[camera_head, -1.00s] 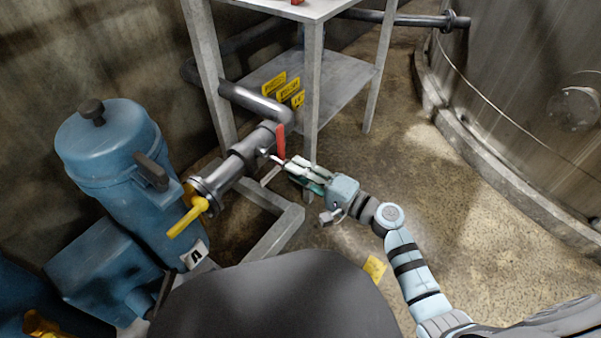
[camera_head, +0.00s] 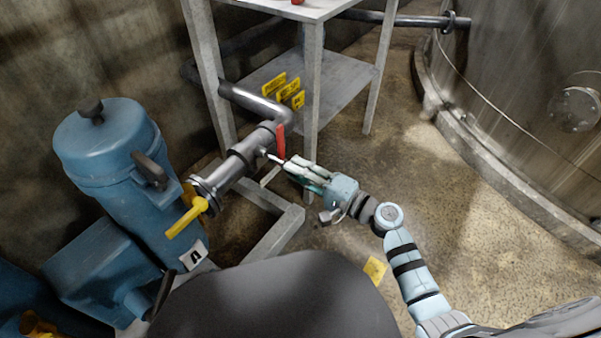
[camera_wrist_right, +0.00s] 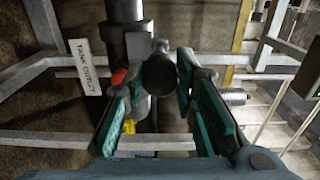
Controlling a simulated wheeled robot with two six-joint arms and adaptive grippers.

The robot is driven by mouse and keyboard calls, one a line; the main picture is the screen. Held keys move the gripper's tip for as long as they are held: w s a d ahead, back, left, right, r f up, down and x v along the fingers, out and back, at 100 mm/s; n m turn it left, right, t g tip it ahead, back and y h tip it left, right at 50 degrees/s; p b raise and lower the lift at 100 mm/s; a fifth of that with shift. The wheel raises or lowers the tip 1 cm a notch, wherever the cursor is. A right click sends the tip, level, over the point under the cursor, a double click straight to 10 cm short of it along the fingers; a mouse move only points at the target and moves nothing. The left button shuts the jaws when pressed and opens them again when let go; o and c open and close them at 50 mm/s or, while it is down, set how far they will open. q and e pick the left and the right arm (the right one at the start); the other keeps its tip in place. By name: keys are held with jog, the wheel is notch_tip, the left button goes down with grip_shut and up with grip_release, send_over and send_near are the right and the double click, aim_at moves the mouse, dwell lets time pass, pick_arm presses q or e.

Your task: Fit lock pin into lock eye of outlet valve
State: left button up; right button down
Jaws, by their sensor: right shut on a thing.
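The outlet valve (camera_head: 262,138) sits on a dark pipe and has a red handle (camera_head: 281,142). In the right wrist view the red part (camera_wrist_right: 118,77) shows left of the jaws, beside a "TANK OUTLET" label (camera_wrist_right: 85,67). My right gripper (camera_head: 288,165) is beside the valve, just below the red handle. Its teal jaws (camera_wrist_right: 158,85) are shut on the lock pin, whose dark round end (camera_wrist_right: 159,75) faces the wrist camera. A pale tip (camera_head: 274,158) shows between the gripper and the valve. The lock eye cannot be made out clearly. My left gripper is not in view.
A blue canister (camera_head: 108,150) and a yellow-handled valve (camera_head: 188,217) stand at left. A metal table (camera_head: 330,72) with yellow tags on its lower shelf stands behind the pipe. A large tank (camera_head: 520,70) is at right. The floor between is mostly clear.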

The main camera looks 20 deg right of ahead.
aim_at(281, 162)
jog(key=shift+b+x, duration=0.8)
jog(key=shift+x, duration=1.85)
jog(key=c, duration=1.2)
grip_release()
jog(key=shift+c, duration=0.6)
jog(key=v, duration=0.7)
